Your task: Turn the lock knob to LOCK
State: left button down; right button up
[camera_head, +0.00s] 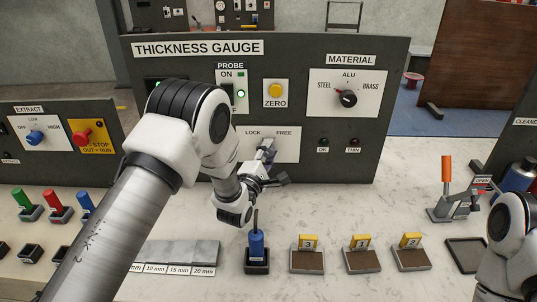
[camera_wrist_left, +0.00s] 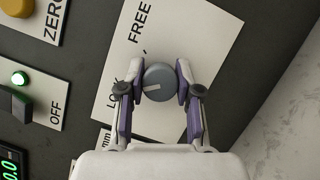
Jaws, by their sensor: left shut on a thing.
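The lock knob (camera_wrist_left: 158,82) is a round grey knob on a white plate (camera_wrist_left: 190,40) marked LOCK and FREE. In the left wrist view its white pointer mark points left, toward the partly covered LOCK word. FREE is readable above it. My left gripper (camera_wrist_left: 159,87) has one finger on each side of the knob and is shut on it. In the head view the left gripper (camera_head: 266,152) is at this plate on the dark thickness gauge panel (camera_head: 210,70), and my arm and fingers hide much of the knob. My right gripper is out of view.
A material selector (camera_head: 347,98) and a yellow ZERO button (camera_head: 275,91) are on the same panel. A blue-handled tool (camera_head: 257,246) stands just below my left gripper. Several numbered yellow-topped blocks (camera_head: 360,242) stand to its right. Bare counter lies between the panel and the blocks.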

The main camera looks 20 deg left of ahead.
pick_arm(q)
jog(key=shift+r, duration=0.1)
jog(key=c, duration=0.8)
grip_release()
jog(key=shift+w, duration=0.1)
jog(key=s, duration=0.4)
jog(key=s+f, duration=0.1)
jog(key=s, duration=0.3)
jog(key=s+a, duration=0.1)
jog(key=s, duration=0.3)
jog(key=shift+f, duration=0.4)
